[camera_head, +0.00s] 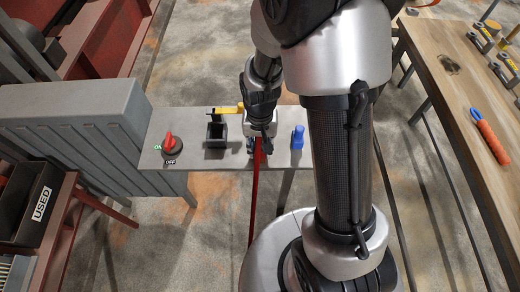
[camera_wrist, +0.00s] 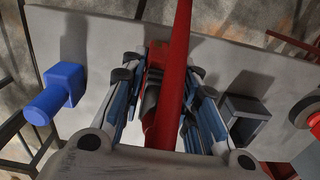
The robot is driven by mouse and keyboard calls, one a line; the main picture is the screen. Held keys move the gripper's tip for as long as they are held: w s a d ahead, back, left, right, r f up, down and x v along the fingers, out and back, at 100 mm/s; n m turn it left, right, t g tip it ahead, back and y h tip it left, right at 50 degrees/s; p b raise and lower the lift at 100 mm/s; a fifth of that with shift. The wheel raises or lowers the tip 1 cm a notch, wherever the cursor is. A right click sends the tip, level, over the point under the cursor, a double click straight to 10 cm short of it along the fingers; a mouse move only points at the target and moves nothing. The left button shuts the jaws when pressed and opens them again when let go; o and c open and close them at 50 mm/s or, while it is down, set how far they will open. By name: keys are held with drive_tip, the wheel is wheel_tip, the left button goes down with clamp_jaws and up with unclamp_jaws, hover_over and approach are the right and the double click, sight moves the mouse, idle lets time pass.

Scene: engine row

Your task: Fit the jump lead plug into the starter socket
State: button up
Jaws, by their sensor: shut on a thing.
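My gripper (camera_head: 259,150) is over the grey bench and shut on the jump lead plug. In the wrist view the red and dark plug (camera_wrist: 154,78) sits between the fingers (camera_wrist: 159,84), and the red lead (camera_wrist: 179,45) runs away from it. In the head view the red lead (camera_head: 254,195) hangs past the bench's front edge. A dark, square, open-topped box, apparently the starter socket (camera_head: 216,134), stands left of my gripper; it shows at right in the wrist view (camera_wrist: 246,122). The plug is apart from it. The plug's tip is hidden.
A yellow bar (camera_head: 226,110) lies behind the socket. A red rotary switch (camera_head: 169,142) marked ON and OFF is at the bench's left. A blue block-shaped piece (camera_head: 297,137) stands right of my gripper. A wooden table (camera_head: 470,85) is at the right.

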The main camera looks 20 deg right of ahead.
clamp_jaws()
drive_tip(key=shift+r, duration=0.1)
